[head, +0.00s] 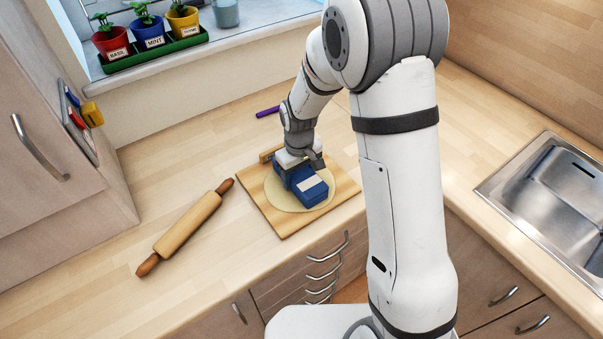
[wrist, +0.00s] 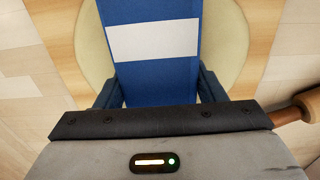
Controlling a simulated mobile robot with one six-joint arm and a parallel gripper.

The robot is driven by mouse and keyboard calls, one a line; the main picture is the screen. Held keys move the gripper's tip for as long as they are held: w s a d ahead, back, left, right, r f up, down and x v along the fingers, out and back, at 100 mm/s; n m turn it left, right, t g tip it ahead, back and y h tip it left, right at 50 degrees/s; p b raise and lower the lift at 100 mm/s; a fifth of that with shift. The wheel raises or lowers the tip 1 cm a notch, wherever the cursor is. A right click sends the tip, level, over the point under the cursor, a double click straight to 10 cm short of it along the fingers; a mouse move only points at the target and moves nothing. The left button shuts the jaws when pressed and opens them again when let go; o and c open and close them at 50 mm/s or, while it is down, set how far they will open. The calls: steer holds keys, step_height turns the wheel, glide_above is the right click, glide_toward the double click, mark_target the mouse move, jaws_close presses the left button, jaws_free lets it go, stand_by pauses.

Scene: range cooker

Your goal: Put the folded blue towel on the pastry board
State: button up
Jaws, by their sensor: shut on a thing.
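The folded blue towel (head: 310,196) has a white band across it. My gripper (head: 298,172) is shut on it from above, over the pastry board (head: 258,214). In the wrist view the towel (wrist: 150,72) lies between the two dark fingers of my gripper (wrist: 158,88), one at each side. The towel is over a round pale sheet of dough (head: 277,194) on the board; the dough also shows at both sides of the towel in the wrist view (wrist: 227,45). I cannot tell if the towel touches the dough. The gripper hides part of the towel.
A rolling pin (head: 190,230) lies on the worktop left of the board. A purple thing (head: 267,112) lies behind it. Potted herbs (head: 147,32) stand on the sill. A steel sink (head: 565,190) is at the right. The worktop left of the board is mostly clear.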

mark_target(299, 172)
steer(key=shift+f, duration=0.15)
steer(key=o, duration=1)
step_height(299, 172, up, 11)
steer(key=shift+w+r+b, duration=0.1)
steer(key=shift+r+b, duration=0.1)
steer(key=shift+b, duration=0.6)
steer(key=s+d+r+m+t, duration=0.1)
steer(key=s+d+r+m, duration=0.2)
steer(key=s+d, duration=0.4)
steer(key=s+d+r+m+t, duration=0.2)
steer(key=s+d+r, duration=0.4)
steer(key=s, duration=0.7)
steer(key=shift+s+d+r+m, duration=0.15)
steer(key=shift+d+m, duration=0.75)
steer(key=shift+d, duration=0.15)
